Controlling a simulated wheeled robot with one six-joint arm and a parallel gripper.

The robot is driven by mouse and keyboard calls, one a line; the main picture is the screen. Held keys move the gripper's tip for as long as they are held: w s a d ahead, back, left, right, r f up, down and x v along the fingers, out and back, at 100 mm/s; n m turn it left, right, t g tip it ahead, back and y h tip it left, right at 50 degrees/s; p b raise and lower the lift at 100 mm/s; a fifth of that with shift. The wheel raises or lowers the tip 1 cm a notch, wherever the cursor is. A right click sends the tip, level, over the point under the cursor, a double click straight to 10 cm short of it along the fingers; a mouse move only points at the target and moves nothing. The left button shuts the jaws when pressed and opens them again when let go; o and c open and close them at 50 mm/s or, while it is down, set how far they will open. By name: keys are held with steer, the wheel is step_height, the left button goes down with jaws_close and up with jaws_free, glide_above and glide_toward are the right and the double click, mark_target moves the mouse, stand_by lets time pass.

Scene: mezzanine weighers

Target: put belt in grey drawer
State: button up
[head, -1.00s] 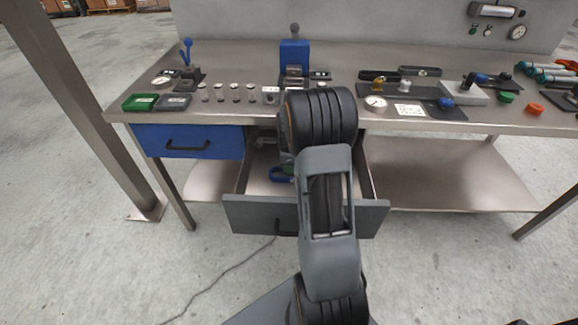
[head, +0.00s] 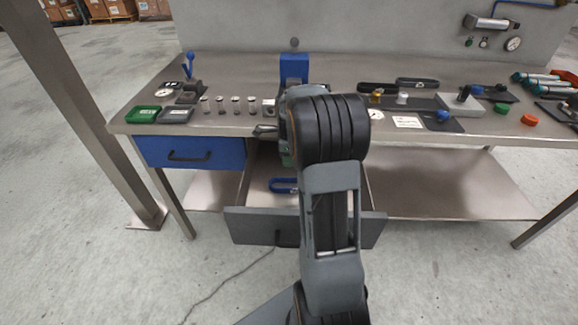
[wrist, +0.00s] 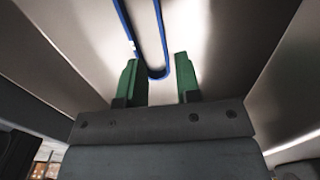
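The blue belt (head: 284,186), a narrow closed loop, lies on the floor of the open grey drawer (head: 252,226). In the wrist view the belt (wrist: 166,40) stretches away beyond my fingertips, with its rounded near end showing between them. My gripper (wrist: 159,80) is open, its two green fingers spread apart and nothing held between them. In the head view my arm hides most of the gripper and the right part of the drawer.
A closed blue drawer (head: 190,153) sits left of the grey one under the steel bench (head: 230,70). Black belt-like loops (head: 417,83) lie on the bench at right. Several small metal cylinders (head: 236,106) and a green tray (head: 143,114) stand at left, near the front edge.

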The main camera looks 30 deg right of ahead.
steer(key=s+a+r+n+t, duration=0.1)
steer(key=s+a+r+n, duration=0.6)
steer(key=a+n, duration=0.4)
steer(key=s+a+n, duration=0.2)
steer(key=n, duration=0.2)
steer(key=s+a+n+t, duration=0.1)
steer(key=s+a+n, duration=0.2)
steer(key=n, duration=0.1)
steer(key=s+a+n, duration=0.2)
steer(key=s+n, duration=0.1)
steer(key=n, duration=0.1)
steer(key=shift+s+a+n+t, duration=0.1)
steer(key=shift+a+n+t, duration=0.15)
steer(key=shift+n+t, duration=0.15)
steer(key=shift+s+a+f+n, duration=0.15)
steer(key=shift+s+a+n, duration=0.15)
steer(key=shift+s+n, duration=0.3)
steer(key=shift+w, duration=0.1)
